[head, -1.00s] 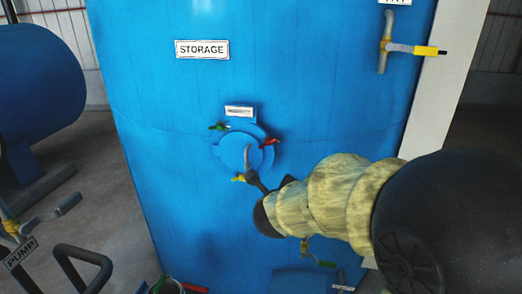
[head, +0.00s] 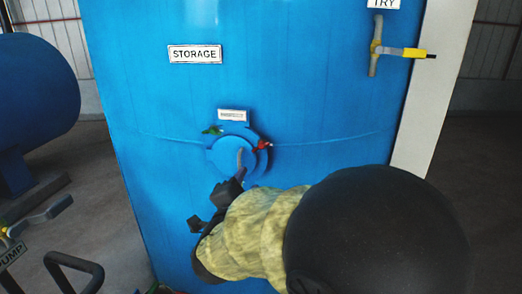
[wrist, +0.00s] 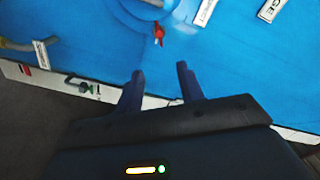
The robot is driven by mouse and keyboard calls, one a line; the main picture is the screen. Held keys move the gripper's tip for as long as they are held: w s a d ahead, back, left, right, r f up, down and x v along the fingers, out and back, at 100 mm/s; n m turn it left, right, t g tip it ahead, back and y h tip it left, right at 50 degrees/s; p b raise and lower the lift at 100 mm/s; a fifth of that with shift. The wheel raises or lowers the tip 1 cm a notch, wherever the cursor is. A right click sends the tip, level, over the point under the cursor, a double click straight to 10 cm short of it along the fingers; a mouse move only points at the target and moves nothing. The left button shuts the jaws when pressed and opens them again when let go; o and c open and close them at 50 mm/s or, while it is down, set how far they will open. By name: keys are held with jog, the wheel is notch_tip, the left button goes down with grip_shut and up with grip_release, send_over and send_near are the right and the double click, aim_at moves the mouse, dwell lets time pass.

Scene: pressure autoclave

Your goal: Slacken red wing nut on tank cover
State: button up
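The blue round tank cover (head: 227,157) is on the front of the big blue storage tank, with a grey curved handle at its middle. The red wing nut (head: 263,145) sits at the cover's right edge; it also shows in the wrist view (wrist: 159,34), ahead of the fingers and roughly between their lines. A green wing nut (head: 212,130) is at the cover's upper left. My gripper (head: 210,207) is below the cover, its two dark fingers apart. In the wrist view my gripper (wrist: 160,72) is open with nothing between the fingers. The yellow wing nut is hidden.
The storage tank (head: 150,100) fills the middle. A yellow-handled valve (head: 400,52) sticks out at upper right, near a pale post (head: 428,80). A dark bent handle (head: 80,264) and the pump sign (head: 12,252) are at lower left. A blue vessel (head: 35,85) stands behind at left.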

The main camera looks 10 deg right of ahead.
aim_at(263, 145)
jog(key=p+x, duration=0.5)
jog(key=x, duration=1.1)
jog(key=shift+w+d+r, duration=0.1)
jog(key=shift+w, duration=0.2)
jog(key=shift+w+d, duration=0.15)
jog(key=shift+w, duration=0.3)
grip_shut()
